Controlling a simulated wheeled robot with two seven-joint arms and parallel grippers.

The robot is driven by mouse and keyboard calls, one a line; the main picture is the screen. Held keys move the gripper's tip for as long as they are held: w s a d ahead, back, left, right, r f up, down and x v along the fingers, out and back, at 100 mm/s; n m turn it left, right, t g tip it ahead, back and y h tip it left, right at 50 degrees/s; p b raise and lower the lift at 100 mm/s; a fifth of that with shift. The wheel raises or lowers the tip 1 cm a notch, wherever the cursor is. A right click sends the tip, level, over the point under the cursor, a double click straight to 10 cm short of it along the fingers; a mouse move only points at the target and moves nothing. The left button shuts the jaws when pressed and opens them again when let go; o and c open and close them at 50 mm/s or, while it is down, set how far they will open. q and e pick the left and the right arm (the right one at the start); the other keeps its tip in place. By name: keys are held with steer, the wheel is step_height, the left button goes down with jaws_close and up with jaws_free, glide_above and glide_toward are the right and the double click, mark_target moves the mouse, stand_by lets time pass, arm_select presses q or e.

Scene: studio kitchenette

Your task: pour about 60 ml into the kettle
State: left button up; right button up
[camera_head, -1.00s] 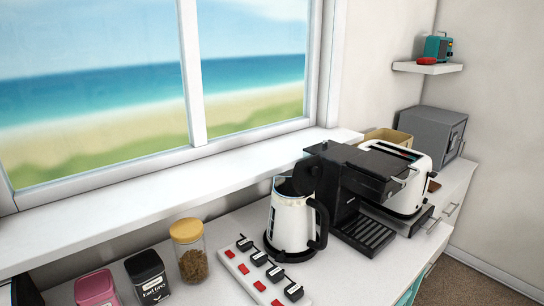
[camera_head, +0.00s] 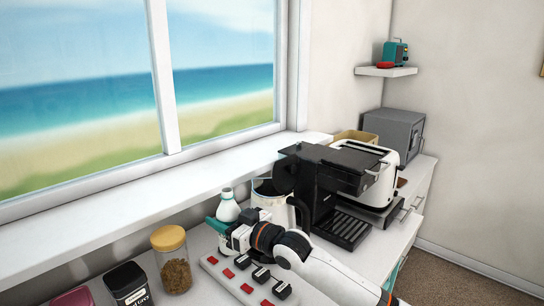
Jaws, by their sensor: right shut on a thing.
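The kettle (camera_head: 268,190) is white with a dark handle and stands on the counter left of the coffee machine. My right arm comes in from the lower right, and its gripper (camera_head: 226,236) is shut on a white narrow-necked bottle (camera_head: 228,208). The bottle looks about upright, just left of the kettle in the picture. A teal part shows low beside it; I cannot tell whether it belongs to the bottle. The fingertips are small and partly hidden. The kettle's lower part is hidden behind my gripper and arm. My left gripper is not in view.
A black coffee machine (camera_head: 325,185) and white toaster (camera_head: 362,168) stand right of the kettle. A power strip (camera_head: 250,280) with several plugs lies in front. A wooden-lidded jar (camera_head: 172,260) and black tin (camera_head: 128,284) stand at left. The window sill (camera_head: 130,205) runs behind.

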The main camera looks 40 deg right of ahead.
steer(key=d+r, duration=0.4)
steer(key=r, duration=0.3)
steer(key=w+d+r, duration=0.1)
steer(key=d+r, duration=0.2)
steer(key=r, duration=0.4)
steer(key=shift+d+y+b, duration=0.3)
steer(key=shift+d, duration=0.05)
steer(key=shift+w+r+p, duration=0.1)
steer(key=shift+p, duration=0.2)
steer(key=m+p, duration=0.4)
steer(key=m, duration=0.1)
steer(key=d+r+m+g+p, duration=0.1)
steer(key=m+p, duration=0.3)
steer(key=m, duration=0.1)
steer(key=m+y+p, duration=0.1)
steer(key=m+p, duration=0.4)
steer(key=shift+w+d+r+g, duration=0.2)
steer(key=shift+r+g, duration=0.2)
steer(key=shift+f+m+p, duration=0.1)
steer(key=shift+m+p, duration=0.6)
